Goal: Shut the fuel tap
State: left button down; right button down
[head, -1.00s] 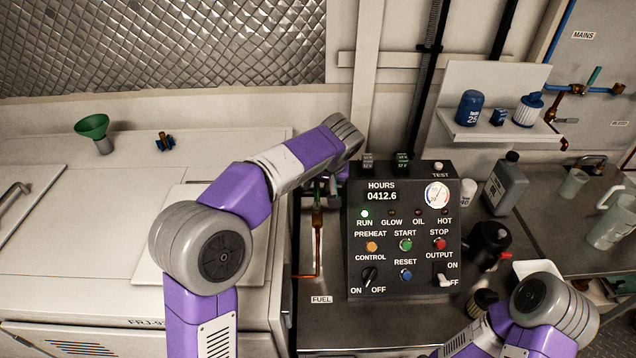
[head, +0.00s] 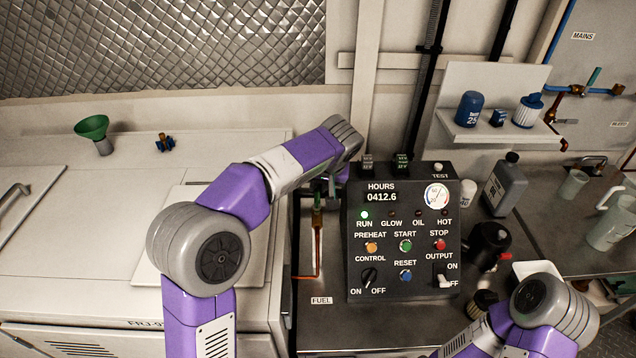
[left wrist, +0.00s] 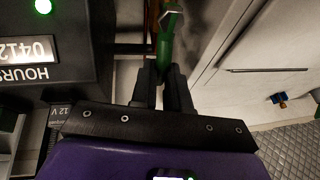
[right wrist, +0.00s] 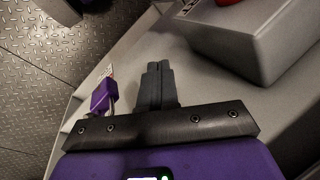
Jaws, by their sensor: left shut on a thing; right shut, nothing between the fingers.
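The fuel tap's green handle (left wrist: 166,45) is between the fingers of my left gripper (left wrist: 165,78) in the left wrist view, and the fingers are shut on it. In the head view my left gripper (head: 328,183) is just left of the control panel, above the copper fuel pipe (head: 318,245) and largely hidden by my own forearm. The tap body is mostly hidden there, so its handle angle is hard to tell. My right gripper (right wrist: 158,72) is shut and empty in the right wrist view, above a pale surface.
The black control panel (head: 405,275), with a green RUN lamp lit, stands close to the right of my left gripper. A FUEL label (head: 321,300) lies at the pipe's foot.

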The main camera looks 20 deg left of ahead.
pick_arm(q)
jog(key=s+d+m+h+p, duration=0.4)
jog(key=d+m+h+p, duration=0.2)
jog(key=m, duration=1.2)
jog(key=shift+g+h+p, duration=0.4)
jog(key=shift+h+p, duration=0.2)
jog(key=shift+p, duration=0.45)
jog(key=shift+s+d, duration=0.1)
jog(key=shift+s, duration=0.05)
jog(key=c, duration=1.1)
grip_release()
jog(key=shift+s, duration=0.15)
jog(key=v, duration=0.7)
jog(key=shift+r, duration=0.3)
